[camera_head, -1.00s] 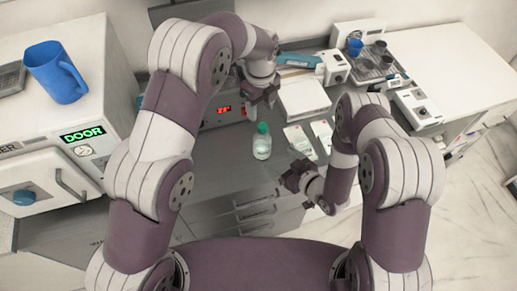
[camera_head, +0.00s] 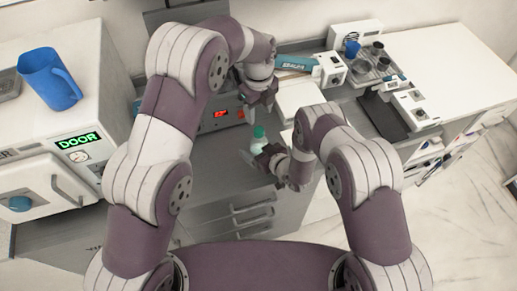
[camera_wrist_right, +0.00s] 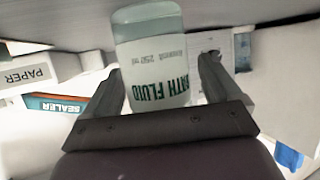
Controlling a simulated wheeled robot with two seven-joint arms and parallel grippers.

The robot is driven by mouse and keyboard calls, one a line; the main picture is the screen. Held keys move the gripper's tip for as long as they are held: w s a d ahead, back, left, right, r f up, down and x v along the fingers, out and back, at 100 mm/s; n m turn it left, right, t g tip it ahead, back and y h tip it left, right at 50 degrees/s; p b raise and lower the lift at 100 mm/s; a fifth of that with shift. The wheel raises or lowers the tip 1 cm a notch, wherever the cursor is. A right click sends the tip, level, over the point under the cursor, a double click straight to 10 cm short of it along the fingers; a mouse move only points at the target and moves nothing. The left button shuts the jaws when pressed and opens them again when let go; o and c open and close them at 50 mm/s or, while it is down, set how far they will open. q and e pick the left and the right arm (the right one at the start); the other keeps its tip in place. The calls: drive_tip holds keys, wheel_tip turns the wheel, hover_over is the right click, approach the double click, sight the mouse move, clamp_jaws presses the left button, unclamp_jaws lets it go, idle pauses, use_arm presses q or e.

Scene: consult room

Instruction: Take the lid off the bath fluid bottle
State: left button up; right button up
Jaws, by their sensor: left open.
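The bath fluid bottle (camera_head: 259,146) stands upright on the grey worktop, clear with a green lid (camera_head: 258,132) on top. In the right wrist view the bottle (camera_wrist_right: 155,60) appears upside down, with its BATH FLUID label between my right fingers. My right gripper (camera_head: 268,160) is at the bottle's near side and partly hides its lower body. Its fingers (camera_wrist_right: 160,75) are open around the bottle, with a gap showing on the right side. My left gripper (camera_head: 262,102) is open and empty, above and behind the lid, apart from it.
A device with a red display (camera_head: 222,114) stands behind the bottle. A blue and white sealer (camera_head: 295,64) lies at the back. A blue jug (camera_head: 50,78) stands on the white DOOR cabinet (camera_head: 120,95) at left. The right counter (camera_head: 440,60) has free room.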

sight(259, 130)
drive_tip(key=shift+d, duration=0.1)
clamp_jaws()
use_arm(q)
wheel_tip(259, 130, down, 8)
drive_tip(key=shift+f, duration=0.1)
drive_tip(key=shift+c, duration=0.3)
